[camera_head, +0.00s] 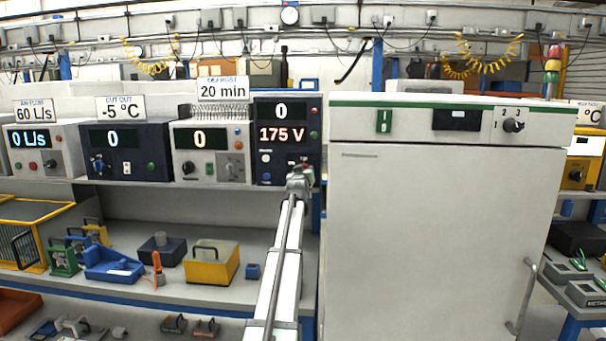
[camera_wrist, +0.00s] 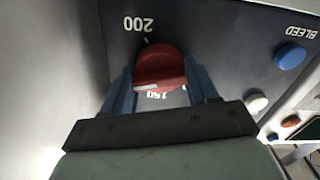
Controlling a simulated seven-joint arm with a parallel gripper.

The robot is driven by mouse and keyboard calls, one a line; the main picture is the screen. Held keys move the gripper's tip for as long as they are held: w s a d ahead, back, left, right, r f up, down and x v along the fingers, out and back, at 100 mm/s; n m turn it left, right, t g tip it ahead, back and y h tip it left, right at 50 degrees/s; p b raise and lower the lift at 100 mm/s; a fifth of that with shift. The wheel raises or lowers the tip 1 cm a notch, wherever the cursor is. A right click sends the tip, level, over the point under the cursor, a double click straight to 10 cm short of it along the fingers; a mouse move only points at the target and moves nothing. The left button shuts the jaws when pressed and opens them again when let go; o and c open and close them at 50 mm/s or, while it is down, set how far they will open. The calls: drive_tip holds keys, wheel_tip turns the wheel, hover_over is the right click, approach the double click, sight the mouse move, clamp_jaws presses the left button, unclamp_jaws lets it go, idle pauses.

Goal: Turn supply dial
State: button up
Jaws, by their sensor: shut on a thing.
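The supply unit (camera_head: 283,111) is a dark box on the shelf, with displays reading "0" and "175 V". Its red round dial (camera_wrist: 160,66) shows in the wrist view, on a dark panel with the marks "200" above it and "150" partly hidden below it. My gripper (camera_wrist: 160,84) has its two blue fingers on either side of the dial and is shut on it. In the head view my gripper (camera_head: 300,180) is at the lower right of the supply unit and hides the dial there.
A blue button (camera_wrist: 290,56) marked "BLEED" and a white button (camera_wrist: 256,103) sit on the panel beside the dial. A large white cabinet (camera_head: 435,230) stands close on the right. Other units, including the one under the "20 min" sign (camera_head: 222,88), stand to the left.

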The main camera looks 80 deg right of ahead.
drive_tip(key=shift+m, duration=1.5)
drive_tip(key=o, duration=1.1)
drive_tip(key=shift+c, duration=0.2)
drive_tip(key=shift+a, duration=0.1)
drive_tip(key=a, duration=1.3)
drive_tip(key=shift+a, duration=0.35)
